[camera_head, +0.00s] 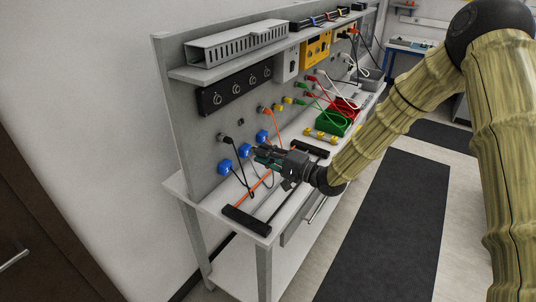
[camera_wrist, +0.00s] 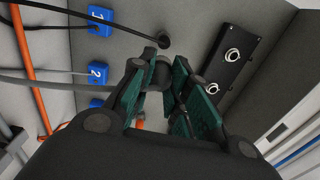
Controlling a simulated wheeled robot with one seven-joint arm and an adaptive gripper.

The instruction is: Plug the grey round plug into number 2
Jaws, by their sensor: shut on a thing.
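Three blue number blocks stick out of the grey panel: number 1 (camera_head: 225,167), number 2 (camera_head: 245,150) and number 3 (camera_head: 262,136). In the wrist view, number 1 (camera_wrist: 100,20) and number 2 (camera_wrist: 97,73) are readable, and the third block is partly hidden by my gripper. My gripper (camera_head: 259,152) is close to the panel near number 2. In the wrist view my gripper (camera_wrist: 162,82) is shut on a grey round plug (camera_wrist: 160,70), mostly hidden between the green fingers. I cannot tell whether the plug touches the panel.
A black plug (camera_wrist: 163,41) with a cable sits in the panel near number 1. An orange cable (camera_head: 275,125) and other cables hang close by. A black knob strip (camera_head: 236,89) is above. A green bin (camera_head: 330,124) stands farther along the bench.

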